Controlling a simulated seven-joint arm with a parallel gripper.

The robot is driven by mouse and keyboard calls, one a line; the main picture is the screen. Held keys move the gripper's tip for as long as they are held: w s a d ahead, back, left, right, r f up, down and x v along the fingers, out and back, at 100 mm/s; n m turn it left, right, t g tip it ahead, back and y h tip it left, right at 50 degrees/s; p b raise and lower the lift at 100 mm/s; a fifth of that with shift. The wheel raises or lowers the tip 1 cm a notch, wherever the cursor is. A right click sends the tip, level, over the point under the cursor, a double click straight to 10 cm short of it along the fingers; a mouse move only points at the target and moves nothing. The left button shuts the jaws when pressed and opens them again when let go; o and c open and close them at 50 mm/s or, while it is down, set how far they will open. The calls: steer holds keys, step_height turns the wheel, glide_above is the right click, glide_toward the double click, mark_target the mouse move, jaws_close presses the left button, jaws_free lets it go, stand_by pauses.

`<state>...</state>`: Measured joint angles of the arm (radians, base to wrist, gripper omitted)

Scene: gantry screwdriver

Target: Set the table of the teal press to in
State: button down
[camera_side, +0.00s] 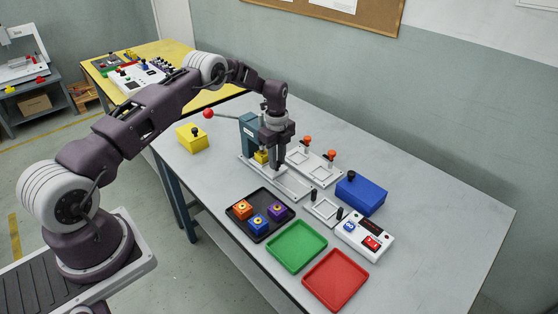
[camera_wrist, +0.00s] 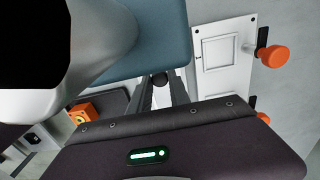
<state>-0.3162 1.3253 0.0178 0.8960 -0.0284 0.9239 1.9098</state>
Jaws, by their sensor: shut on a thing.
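The teal press (camera_side: 249,128) stands near the middle of the grey bench, with a red-ball lever (camera_side: 208,113) reaching out to the left. Its teal body also fills the top of the wrist view (camera_wrist: 140,50). A pale base with rails (camera_side: 290,184) runs from under the press toward the lower right. A yellow part (camera_side: 261,157) shows low at the press, partly hidden by my arm. My gripper (camera_side: 278,165) is down beside the press. In the wrist view its fingers (camera_wrist: 160,92) are shut on a small dark knob (camera_wrist: 160,79). The press table is mostly hidden.
Orange-handled clamps (camera_side: 306,140) on a pale fixture stand just right of my gripper. A black tray (camera_side: 262,230) with coloured blocks, a green tray (camera_side: 296,246) and a red tray (camera_side: 336,279) lie in front. A blue box (camera_side: 361,193) and button box (camera_side: 365,236) are right.

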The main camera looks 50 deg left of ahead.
steer(key=c, duration=1.3)
jaws_free()
steer(key=shift+a, duration=0.35)
steer(key=shift+c, duration=0.2)
steer(key=shift+o, duration=0.7)
steer(key=shift+d, duration=0.15)
step_height(320, 180, up, 8)
steer(key=shift+f, duration=0.2)
steer(key=s+d+r+n+t, duration=0.1)
steer(key=s+d+r+n, duration=0.15)
steer(key=r, duration=0.55)
steer(key=s+d+r+n+t, duration=0.15)
steer(key=d+r, duration=0.25)
steer(key=r, duration=0.5)
steer(key=s+d+r+n, duration=0.5)
steer(key=s+r, duration=0.5)
steer(key=s+d+n+t, duration=0.1)
steer(key=s+d+n, duration=0.2)
steer(key=s, duration=0.9)
steer(key=s+d+n+t, duration=0.2)
steer(key=s+n, duration=0.4)
steer(key=s, duration=0.6)
steer(key=shift+s+d, duration=0.2)
steer(key=shift+d, duration=0.45)
